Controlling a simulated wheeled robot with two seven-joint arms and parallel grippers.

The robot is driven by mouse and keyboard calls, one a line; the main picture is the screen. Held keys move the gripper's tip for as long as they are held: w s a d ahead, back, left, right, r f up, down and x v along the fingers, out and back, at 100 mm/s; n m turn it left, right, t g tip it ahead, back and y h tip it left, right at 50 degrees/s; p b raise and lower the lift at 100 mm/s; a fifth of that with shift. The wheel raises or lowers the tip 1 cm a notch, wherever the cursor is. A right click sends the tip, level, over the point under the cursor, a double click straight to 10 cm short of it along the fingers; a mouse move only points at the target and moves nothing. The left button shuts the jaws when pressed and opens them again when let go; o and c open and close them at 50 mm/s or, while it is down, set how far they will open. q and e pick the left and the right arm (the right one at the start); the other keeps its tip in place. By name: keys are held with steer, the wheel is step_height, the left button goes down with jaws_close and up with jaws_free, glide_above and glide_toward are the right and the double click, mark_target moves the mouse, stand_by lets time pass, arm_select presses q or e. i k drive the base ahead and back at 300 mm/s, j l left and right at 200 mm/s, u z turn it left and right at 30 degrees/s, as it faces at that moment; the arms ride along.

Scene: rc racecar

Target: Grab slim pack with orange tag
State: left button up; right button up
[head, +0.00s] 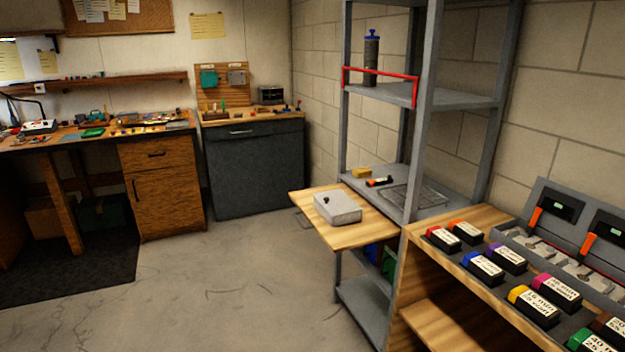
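Several black packs with white labels and coloured ends lie in rows on the wooden bench at the right. The pack with the orange end (467,233) is in the back row, just right of and behind the pack with the red end (442,240). Its label is too small to read, and I cannot tell how slim it is beside the others. Neither of my grippers is in view.
Other packs have blue (483,267), purple (508,258), yellow (534,305) and magenta (557,291) ends. Grey units with orange straps (535,216) stand behind them. A metal shelf (423,120) rises left of the bench. The floor (230,280) is clear.

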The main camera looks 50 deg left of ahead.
mark_target(387, 180)
steer(key=u, duration=1.1)
steer(key=i+j+z, duration=0.1)
steer(key=z, duration=0.35)
steer(key=j+z, duration=0.15)
steer(key=z, duration=0.25)
steer(key=i+j+z, duration=0.1)
steer(key=z, duration=0.35)
steer(key=j+z, duration=0.3)
steer(key=j, duration=0.55)
steer(key=j+z, duration=0.3)
steer(key=j, duration=0.55)
steer(key=j+z, duration=0.3)
steer(key=j, duration=0.55)
steer(key=k, duration=0.05)
